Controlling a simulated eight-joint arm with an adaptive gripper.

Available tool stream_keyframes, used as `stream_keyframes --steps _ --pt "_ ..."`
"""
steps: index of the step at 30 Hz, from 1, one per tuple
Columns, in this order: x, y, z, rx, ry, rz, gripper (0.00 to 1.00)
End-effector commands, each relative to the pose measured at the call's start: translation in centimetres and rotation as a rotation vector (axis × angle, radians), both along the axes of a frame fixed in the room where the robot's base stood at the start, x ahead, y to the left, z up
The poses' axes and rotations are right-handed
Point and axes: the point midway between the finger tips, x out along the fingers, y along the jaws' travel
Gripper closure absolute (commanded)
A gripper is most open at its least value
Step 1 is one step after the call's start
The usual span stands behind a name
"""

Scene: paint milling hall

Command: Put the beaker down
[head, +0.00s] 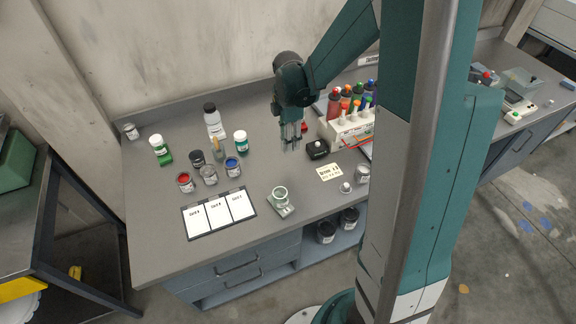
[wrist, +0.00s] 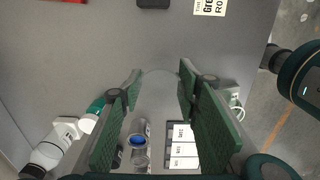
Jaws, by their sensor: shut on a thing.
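My gripper (head: 291,132) hangs above the grey bench (head: 262,178), behind its middle, with the fingers pointing down. The beaker (head: 291,145) is clear glass and very faint, held between the fingertips. In the wrist view the two green-padded fingers (wrist: 158,85) stand apart, and a faint curved rim of the beaker (wrist: 160,71) shows between them. The rest of its outline is hard to make out. It appears upright and above the bench top, but I cannot tell the exact gap.
Paint pots, including a red one (head: 185,182) and a blue one (head: 233,167), stand left of my gripper. A tray of three white cards (head: 218,235) lies in front. Bench near the gripper is partly clear.

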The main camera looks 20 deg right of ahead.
Motion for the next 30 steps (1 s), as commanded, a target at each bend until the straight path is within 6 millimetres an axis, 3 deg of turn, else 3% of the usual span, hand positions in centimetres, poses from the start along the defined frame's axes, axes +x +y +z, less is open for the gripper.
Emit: stream_keyframes --steps 14,30 --pt "0.1 0.0 -0.5 0.0 0.0 0.0 0.76" --pt "0.0 0.0 -5.7 0.0 0.0 0.0 0.76"
